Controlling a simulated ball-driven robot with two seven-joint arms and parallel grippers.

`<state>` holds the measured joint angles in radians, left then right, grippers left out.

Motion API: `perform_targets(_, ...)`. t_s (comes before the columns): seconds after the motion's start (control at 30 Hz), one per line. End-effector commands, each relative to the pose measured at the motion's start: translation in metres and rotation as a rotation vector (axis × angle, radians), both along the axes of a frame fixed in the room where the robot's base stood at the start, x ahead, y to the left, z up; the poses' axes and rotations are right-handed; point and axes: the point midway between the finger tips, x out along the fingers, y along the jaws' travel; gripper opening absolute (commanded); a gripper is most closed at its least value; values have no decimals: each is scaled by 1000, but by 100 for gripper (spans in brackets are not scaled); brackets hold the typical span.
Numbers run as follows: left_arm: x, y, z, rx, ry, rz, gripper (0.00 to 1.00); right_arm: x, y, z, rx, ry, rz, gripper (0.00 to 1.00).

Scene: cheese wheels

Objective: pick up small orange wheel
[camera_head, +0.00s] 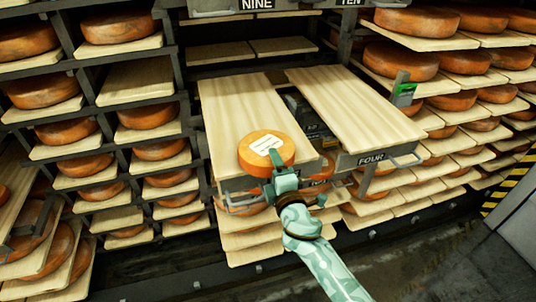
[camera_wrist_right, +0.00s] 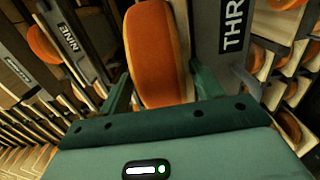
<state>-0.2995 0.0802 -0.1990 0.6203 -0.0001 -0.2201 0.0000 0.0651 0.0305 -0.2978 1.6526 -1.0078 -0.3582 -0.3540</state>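The small orange wheel (camera_head: 284,158), with a white label on its top, is at the front end of the left pulled-out wooden board (camera_head: 237,100). My right gripper (camera_head: 276,165) is at the wheel's near rim, one finger over its top face. In the right wrist view the wheel (camera_wrist_right: 157,50) stands edge-on between the two fingers of my right gripper (camera_wrist_right: 160,72). The fingertips are very close to its two faces; I cannot tell whether they press on it. Whether the wheel rests on the board is also unclear. My left gripper is not in view.
A second bare board (camera_head: 350,100) is pulled out to the right, above the sign FOUR (camera_head: 371,159). Racks with several orange wheels stand on both sides. A green-screened device (camera_head: 404,90) is at the right rack. The floor (camera_head: 430,262) is clear at lower right.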

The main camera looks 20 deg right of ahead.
Motion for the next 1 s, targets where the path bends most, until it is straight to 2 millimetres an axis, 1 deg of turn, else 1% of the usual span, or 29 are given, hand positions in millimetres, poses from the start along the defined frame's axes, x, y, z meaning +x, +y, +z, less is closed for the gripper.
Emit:
perform_targets(0.03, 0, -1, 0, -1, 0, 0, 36, 0, 0, 0, 0, 0, 0, 50)
perform_targets(0.07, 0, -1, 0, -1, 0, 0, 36, 0, 0, 0, 0, 0, 0, 42)
perform_targets(0.1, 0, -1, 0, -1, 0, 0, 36, 0, 0, 0, 0, 0, 0, 31)
perform_targets(0.17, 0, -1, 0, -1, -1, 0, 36, 0, 0, 0, 0, 0, 0, 14)
perform_targets(0.2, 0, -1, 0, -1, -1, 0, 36, 0, 0, 0, 0, 0, 0, 3)
perform_targets(0.23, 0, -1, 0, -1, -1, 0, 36, 0, 0, 0, 0, 0, 0, 0)
perform_targets(0.27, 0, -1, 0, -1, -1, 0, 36, 0, 0, 3, 1, -7, 1, 0)
perform_targets(0.53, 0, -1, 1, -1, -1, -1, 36, 0, 0, 5, 1, -6, 1, 0)
perform_targets(0.63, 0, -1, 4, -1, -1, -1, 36, 0, 1, 11, 3, -7, 2, 0)
perform_targets(0.87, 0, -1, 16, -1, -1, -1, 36, 0, 0, 37, 1, -9, 2, 0)
perform_targets(1.0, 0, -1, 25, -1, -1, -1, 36, -16, 0, 56, 3, -8, 2, 0)
